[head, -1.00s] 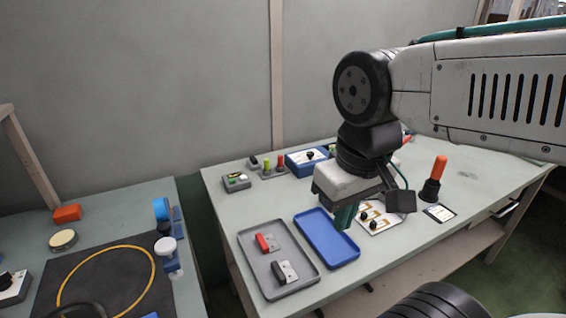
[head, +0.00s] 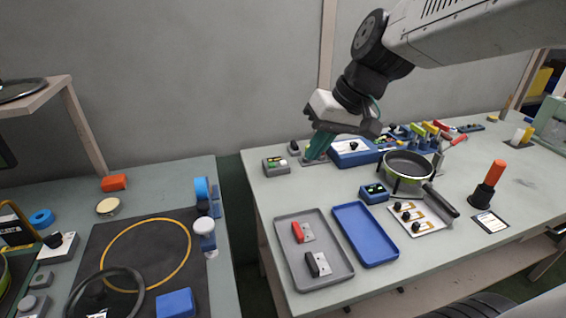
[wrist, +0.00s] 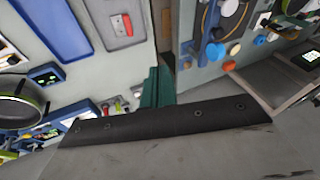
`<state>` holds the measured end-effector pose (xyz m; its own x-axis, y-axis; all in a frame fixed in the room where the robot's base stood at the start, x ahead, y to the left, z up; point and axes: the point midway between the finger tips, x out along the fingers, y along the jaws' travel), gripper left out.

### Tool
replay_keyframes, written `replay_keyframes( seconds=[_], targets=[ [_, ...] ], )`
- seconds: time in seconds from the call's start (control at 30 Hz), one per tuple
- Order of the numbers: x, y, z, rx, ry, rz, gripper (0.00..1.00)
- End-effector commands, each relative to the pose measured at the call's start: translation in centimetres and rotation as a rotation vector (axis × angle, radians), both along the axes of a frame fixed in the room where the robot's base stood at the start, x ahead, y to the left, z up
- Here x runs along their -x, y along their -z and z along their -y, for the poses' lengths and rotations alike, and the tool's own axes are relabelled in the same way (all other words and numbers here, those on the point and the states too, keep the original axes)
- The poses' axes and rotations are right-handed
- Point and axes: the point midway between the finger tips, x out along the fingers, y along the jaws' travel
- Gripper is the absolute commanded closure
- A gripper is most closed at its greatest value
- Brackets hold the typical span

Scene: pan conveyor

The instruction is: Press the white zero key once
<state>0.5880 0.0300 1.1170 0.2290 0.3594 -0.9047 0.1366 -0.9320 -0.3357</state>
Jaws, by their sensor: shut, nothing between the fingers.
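A small grey box (head: 276,167) stands at the back left of the right-hand table in the head view. It has a pale white key (head: 271,164) beside a green key (head: 283,162); no label on either can be read. My gripper (head: 313,156) has teal fingers, shut and empty, pointing down just right of the grey box. They look apart from the box, though their height is hard to judge. The fingers also show in the wrist view (wrist: 157,88). The keys cannot be made out in the wrist view.
A blue device (head: 355,152) stands right of my fingers. A small dark knob block (head: 294,148) is behind the grey box. A grey tray (head: 318,279) and a blue tray (head: 366,241) lie in front. A pan (head: 407,168) stands further right. Table between box and trays is clear.

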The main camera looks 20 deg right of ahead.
Motion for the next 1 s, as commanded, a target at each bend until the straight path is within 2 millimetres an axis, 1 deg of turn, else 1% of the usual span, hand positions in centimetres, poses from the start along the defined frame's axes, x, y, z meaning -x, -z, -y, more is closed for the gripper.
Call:
replay_keyframes(
  seconds=[0.03, 0.07, 0.1, 0.17, 0.2, 0.27, 0.3, 0.4, 0.5, 0.6, 0.7, 0.8, 1.0],
  targets=[
    [-3.0, 0.5, -0.4, -0.042, 0.006, 0.017, 1.0],
    [-4.8, 0.6, -0.6, -0.067, 0.011, 0.036, 1.0],
    [-7.2, 0.9, -0.8, -0.096, 0.019, 0.061, 1.0],
    [-10.9, 1.7, -0.8, -0.136, 0.038, 0.099, 1.0],
    [-13.2, 2.3, -0.8, -0.158, 0.054, 0.125, 1.0],
    [-16.7, 3.4, -0.5, -0.186, 0.082, 0.16, 1.0],
    [-19.0, 4.3, -0.2, -0.199, 0.105, 0.183, 1.0],
    [-23.8, 6.7, 0.9, -0.218, 0.16, 0.231, 1.0],
    [-27.3, 9.2, 2.0, -0.221, 0.211, 0.264, 1.0],
    [-29.6, 11.0, 2.9, -0.218, 0.249, 0.285, 1.0],
    [-30.7, 12.0, 3.5, -0.214, 0.27, 0.295, 1.0],
    [-31.2, 12.3, 3.7, -0.212, 0.278, 0.3, 1.0],
    [-31.1, 12.3, 3.7, -0.212, 0.277, 0.301, 1.0]
  ],
)
